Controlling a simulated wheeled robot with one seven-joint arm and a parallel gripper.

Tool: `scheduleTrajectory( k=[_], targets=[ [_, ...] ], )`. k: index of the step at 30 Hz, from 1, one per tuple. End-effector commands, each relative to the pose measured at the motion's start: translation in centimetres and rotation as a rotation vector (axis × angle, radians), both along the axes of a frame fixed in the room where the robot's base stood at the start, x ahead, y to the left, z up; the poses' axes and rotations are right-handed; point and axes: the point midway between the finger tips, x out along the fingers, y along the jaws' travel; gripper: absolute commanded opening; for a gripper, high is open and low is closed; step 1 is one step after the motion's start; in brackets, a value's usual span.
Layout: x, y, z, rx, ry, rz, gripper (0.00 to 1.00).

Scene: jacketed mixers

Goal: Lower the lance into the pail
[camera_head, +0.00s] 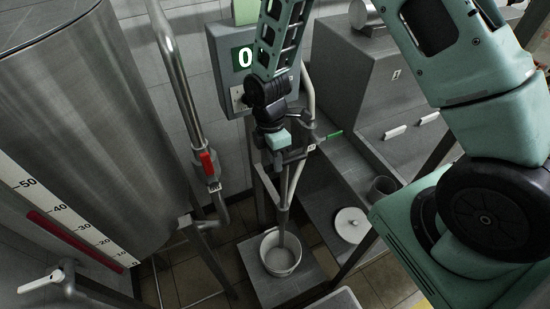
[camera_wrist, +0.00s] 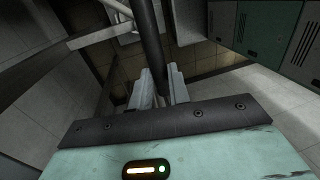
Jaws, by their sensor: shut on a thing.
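The lance (camera_head: 282,226) is a thin grey tube that hangs roughly upright below my gripper (camera_head: 292,156). Its lower end shows inside the outline of the white pail (camera_head: 266,254); I cannot tell how deep it reaches. The pail stands on a grey platform and has a pale grey inside. In the wrist view, the pale fingers of my gripper (camera_wrist: 158,90) are closed around a dark tube (camera_wrist: 150,42), which runs up out of the picture. The grip point is partly hidden by the gripper body.
A large steel vessel (camera_head: 85,130) with a level scale fills the left. A vertical pipe with a red-handled valve (camera_head: 207,163) stands beside it. A round white lid (camera_head: 350,225) lies right of the pail, near a grey cup (camera_head: 381,188).

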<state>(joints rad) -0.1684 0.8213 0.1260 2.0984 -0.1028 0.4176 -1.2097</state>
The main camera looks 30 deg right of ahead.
Motion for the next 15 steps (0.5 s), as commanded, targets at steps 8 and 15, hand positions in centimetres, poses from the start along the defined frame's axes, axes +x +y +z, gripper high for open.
scheduleTrajectory(
  k=[8,15],
  targets=[
    [0.0,0.0,-5.9,0.001,0.002,-0.001,0.00],
    [0.0,0.0,-11.6,0.001,0.001,-0.001,0.00]
  ],
)
